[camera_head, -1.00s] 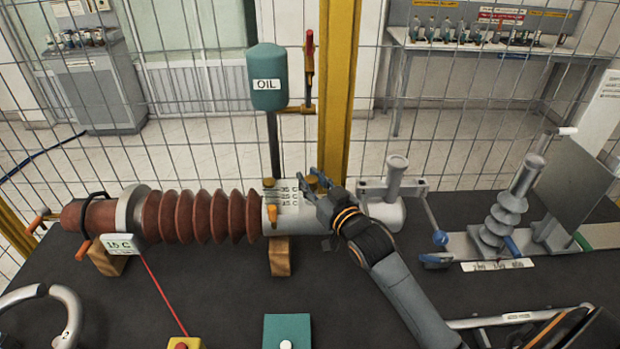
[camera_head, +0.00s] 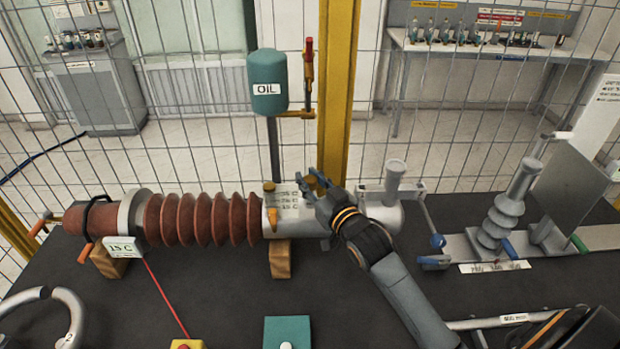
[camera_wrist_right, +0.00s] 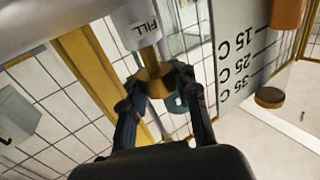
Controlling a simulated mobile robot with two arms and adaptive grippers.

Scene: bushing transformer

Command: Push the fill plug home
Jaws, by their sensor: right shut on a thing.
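The fill plug is a brass-coloured knob (camera_wrist_right: 154,78) at the end of the white neck marked FILL (camera_wrist_right: 143,30) in the right wrist view. My right gripper (camera_wrist_right: 158,84) is shut on it, one finger on each side. In the head view the plug (camera_head: 316,179) shows partly behind my right gripper (camera_head: 318,186), above the pale cylinder (camera_head: 375,219) of the bushing. Whether the plug is fully seated cannot be told. My left gripper is not in view.
A second brass cap (camera_head: 269,186) and an orange-tipped spout (camera_head: 272,218) sit left of the gripper by the temperature scale (camera_head: 287,203). The green OIL tank (camera_head: 267,80) and yellow post (camera_head: 339,90) stand behind. A grey upright stub (camera_head: 394,180) rises to the right.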

